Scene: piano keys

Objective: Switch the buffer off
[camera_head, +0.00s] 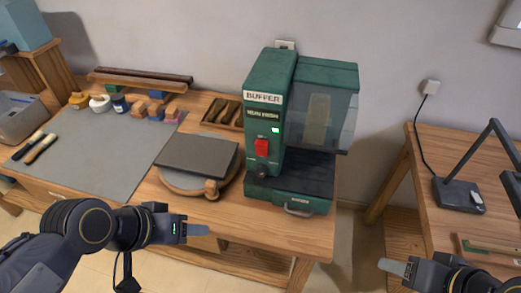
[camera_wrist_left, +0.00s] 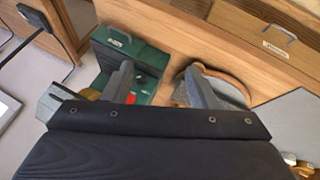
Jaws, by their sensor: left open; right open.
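The buffer (camera_head: 270,120) is a green machine at the right end of the wooden workbench, with a clear guard on its right side. Its red switch (camera_head: 262,147) is on the front column, below a lit green indicator (camera_head: 275,130). My left gripper (camera_head: 200,230) is open and empty, in front of the bench, to the left of and lower than the switch. In the left wrist view its fingers (camera_wrist_left: 160,72) stand apart; the green buffer (camera_wrist_left: 146,57) and part of the red switch (camera_wrist_left: 131,98) show behind them. My right gripper (camera_head: 393,266) is open and empty at the lower right.
A dark slab (camera_head: 197,156) on a round wooden base stands left of the buffer. A grey mat (camera_head: 100,150) with tools and small jars around it covers the left bench. A second table (camera_head: 470,220) with a black lamp is at right, across a gap.

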